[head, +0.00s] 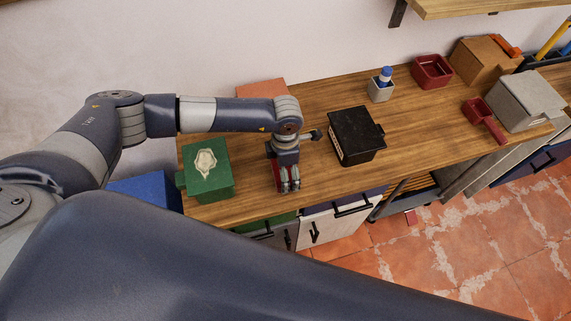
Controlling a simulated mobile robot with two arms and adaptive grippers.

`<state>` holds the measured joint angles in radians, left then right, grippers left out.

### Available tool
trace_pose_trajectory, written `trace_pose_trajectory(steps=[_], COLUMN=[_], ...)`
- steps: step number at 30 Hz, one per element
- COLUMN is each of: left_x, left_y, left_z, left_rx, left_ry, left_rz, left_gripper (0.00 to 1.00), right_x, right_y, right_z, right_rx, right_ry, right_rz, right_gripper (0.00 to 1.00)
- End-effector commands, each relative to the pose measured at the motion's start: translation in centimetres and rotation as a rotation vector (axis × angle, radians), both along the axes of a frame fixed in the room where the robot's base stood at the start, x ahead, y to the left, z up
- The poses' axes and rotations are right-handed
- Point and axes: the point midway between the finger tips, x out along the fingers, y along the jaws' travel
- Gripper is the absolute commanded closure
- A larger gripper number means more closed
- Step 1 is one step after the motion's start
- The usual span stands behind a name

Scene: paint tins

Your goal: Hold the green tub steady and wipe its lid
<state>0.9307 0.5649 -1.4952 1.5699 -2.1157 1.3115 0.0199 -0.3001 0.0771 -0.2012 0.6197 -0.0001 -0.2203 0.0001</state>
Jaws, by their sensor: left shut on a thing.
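The green tub (207,175) is box-shaped and stands at the left end of the wooden counter. Its lid carries a pale, cream-white patch (205,163). My left gripper (289,184) points down over the counter, to the right of the tub and apart from it. It is shut on a small dark red thing (277,176), which is mostly hidden by the fingers; I cannot tell what it is. My right gripper is not in view.
A black box (355,136) stands right of my left gripper. Farther right are a grey pot with a blue-topped item (381,88), red containers (432,72), a cardboard box (484,60) and a grey bin (525,100). The front-middle counter (325,182) is clear.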

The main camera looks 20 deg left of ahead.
Motion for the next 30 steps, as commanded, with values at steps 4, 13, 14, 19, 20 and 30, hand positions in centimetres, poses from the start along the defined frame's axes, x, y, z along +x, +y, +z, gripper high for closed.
trace_pose_trajectory(steps=[4, 13, 14, 19, 20, 30], left_x=[0.2, 0.2, 0.2, 0.2, 0.2, 0.2], left_y=[0.0, 0.0, 0.0, 0.0, 0.0, 0.0], left_z=[-0.5, -0.9, -1.0, -0.9, -0.9, -0.8], left_rx=[-0.001, -0.001, -0.001, 0.0, 0.0, 0.0], left_ry=[-0.005, -0.005, -0.005, -0.004, -0.004, -0.004], left_rz=[0.001, 0.002, 0.002, 0.002, 0.002, 0.002], left_gripper=[0.34, 0.34, 0.34, 0.0, 0.0, 0.0], right_x=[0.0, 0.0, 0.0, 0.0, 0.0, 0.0], right_y=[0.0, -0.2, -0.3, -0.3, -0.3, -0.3], right_z=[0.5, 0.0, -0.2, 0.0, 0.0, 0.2], right_rx=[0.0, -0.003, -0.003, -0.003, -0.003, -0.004], right_ry=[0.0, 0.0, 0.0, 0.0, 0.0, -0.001], right_rz=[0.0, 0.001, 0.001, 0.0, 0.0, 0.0], right_gripper=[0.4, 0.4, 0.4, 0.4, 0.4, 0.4])
